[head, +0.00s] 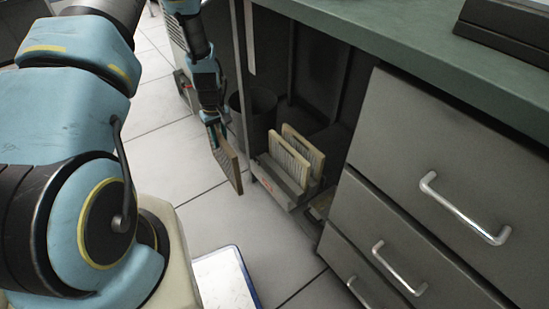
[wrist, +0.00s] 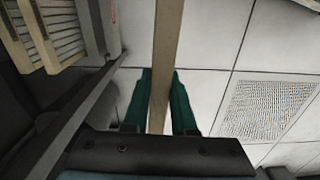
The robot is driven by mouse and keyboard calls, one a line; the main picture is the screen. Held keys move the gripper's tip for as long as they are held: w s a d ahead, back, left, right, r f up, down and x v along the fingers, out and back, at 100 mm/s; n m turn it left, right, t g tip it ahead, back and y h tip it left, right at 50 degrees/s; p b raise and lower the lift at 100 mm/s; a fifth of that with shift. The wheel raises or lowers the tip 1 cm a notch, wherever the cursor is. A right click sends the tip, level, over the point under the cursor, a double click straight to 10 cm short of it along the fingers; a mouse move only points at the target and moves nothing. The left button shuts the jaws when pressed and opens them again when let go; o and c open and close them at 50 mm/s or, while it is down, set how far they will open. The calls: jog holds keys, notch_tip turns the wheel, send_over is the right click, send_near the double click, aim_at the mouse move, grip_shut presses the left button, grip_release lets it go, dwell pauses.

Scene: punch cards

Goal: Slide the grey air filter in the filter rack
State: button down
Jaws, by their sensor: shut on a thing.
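My gripper (head: 212,119) is shut on the grey air filter (head: 228,160), a flat panel with a tan frame, held upright above the floor. In the wrist view the filter (wrist: 166,45) shows edge-on between my two teal fingers (wrist: 159,103). The filter rack (head: 282,181) is a low grey metal holder at the cabinet opening, just right of the held filter. Two tan-framed filters (head: 303,152) stand upright in it. The held filter is outside the rack, on its left. The rack also shows at the left of the wrist view (wrist: 104,18).
A dark bin (head: 256,118) stands behind the rack. Grey drawers with metal handles (head: 440,180) and a green countertop (head: 400,40) lie to the right. A blue-rimmed white tray (head: 225,280) is on the tiled floor in front. A perforated floor grille (wrist: 265,110) shows in the wrist view.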

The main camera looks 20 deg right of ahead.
jog(key=s+d+f+b, duration=0.2)
jog(key=d+b, duration=0.4)
jog(key=d, duration=0.3)
jog(key=s+d+f+b, duration=0.2)
jog(key=d+b, duration=0.3)
jog(key=d, duration=0.3)
jog(key=shift+s+d+f+n+b, duration=0.15)
jog(key=shift+d+f+n+b, duration=0.25)
jog(key=shift+f, duration=0.2)
jog(key=shift+p, duration=1.3)
dwell(0.8)
jog(key=shift+f, duration=0.15)
jog(key=shift+f+b, duration=0.4)
jog(key=shift+f, duration=1.15)
jog(key=shift+f+b, duration=0.45)
jog(key=shift+f, duration=1.1)
